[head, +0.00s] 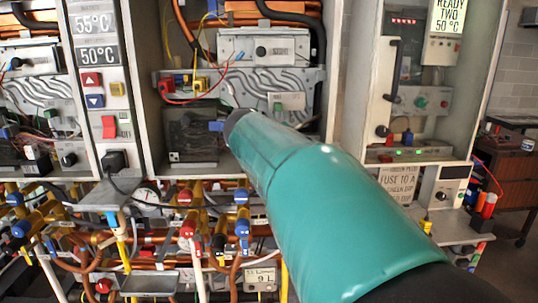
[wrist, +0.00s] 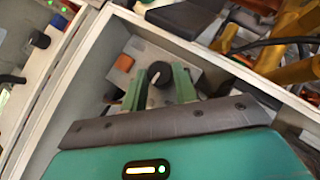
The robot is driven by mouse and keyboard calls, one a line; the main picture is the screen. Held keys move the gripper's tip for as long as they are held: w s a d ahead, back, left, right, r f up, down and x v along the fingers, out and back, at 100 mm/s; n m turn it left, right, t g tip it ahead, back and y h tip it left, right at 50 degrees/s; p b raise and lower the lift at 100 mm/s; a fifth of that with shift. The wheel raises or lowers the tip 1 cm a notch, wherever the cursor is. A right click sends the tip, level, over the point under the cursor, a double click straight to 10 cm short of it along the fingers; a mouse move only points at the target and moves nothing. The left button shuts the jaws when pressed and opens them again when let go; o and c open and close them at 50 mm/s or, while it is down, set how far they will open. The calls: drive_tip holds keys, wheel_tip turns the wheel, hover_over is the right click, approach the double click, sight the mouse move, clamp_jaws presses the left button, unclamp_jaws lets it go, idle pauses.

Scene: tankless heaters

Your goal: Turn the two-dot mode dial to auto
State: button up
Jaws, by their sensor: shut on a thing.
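In the wrist view, a round black dial (wrist: 160,73) with a white pointer line sits on a pale plate inside a cabinet. The green fingers of my gripper (wrist: 159,86) stand on either side of the dial and are shut on it. I cannot make out dots or a mode label. In the head view, my gripper (head: 237,123) reaches into the lower part of the middle cabinet. My teal wrist hides the dial there.
Another black knob (wrist: 40,40) is in the adjoining cabinet. Pipes and valves (head: 188,228) crowd the space below the middle cabinet in the head view.

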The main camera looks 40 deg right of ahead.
idle(0.4)
drive_tip(key=o, duration=1)
drive_tip(key=shift+a, duration=0.1)
drive_tip(key=v, duration=1.3)
drive_tip(key=shift+a, duration=0.45)
